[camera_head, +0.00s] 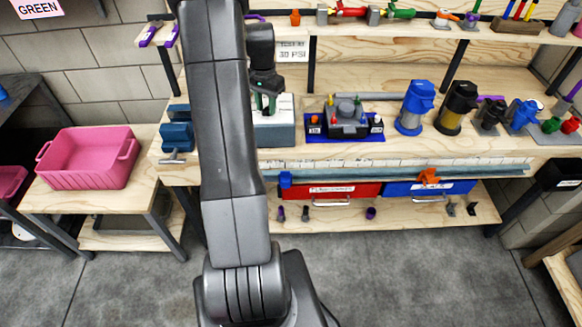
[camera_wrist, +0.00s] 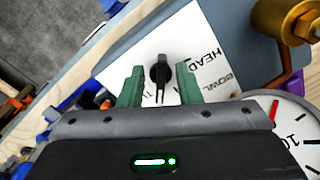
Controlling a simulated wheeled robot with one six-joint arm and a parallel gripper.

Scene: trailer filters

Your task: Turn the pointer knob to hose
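The black pointer knob (camera_wrist: 159,71) stands on a white panel (camera_wrist: 205,85) in the wrist view. Its narrow end points toward the bottom of the picture. No hose label can be read. My gripper (camera_wrist: 160,68) is open, with one green finger on each side of the knob and a visible gap on both sides. In the head view my gripper (camera_head: 266,101) is over the grey box (camera_head: 274,133) with the white top; the knob cannot be made out there.
A round gauge (camera_wrist: 296,130) with a red needle and a brass cylinder (camera_wrist: 283,20) sit close on the right in the wrist view. On the bench, a blue tray (camera_head: 313,136) with small parts and a blue canister (camera_head: 412,110) stand right of the box. A shelf runs above.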

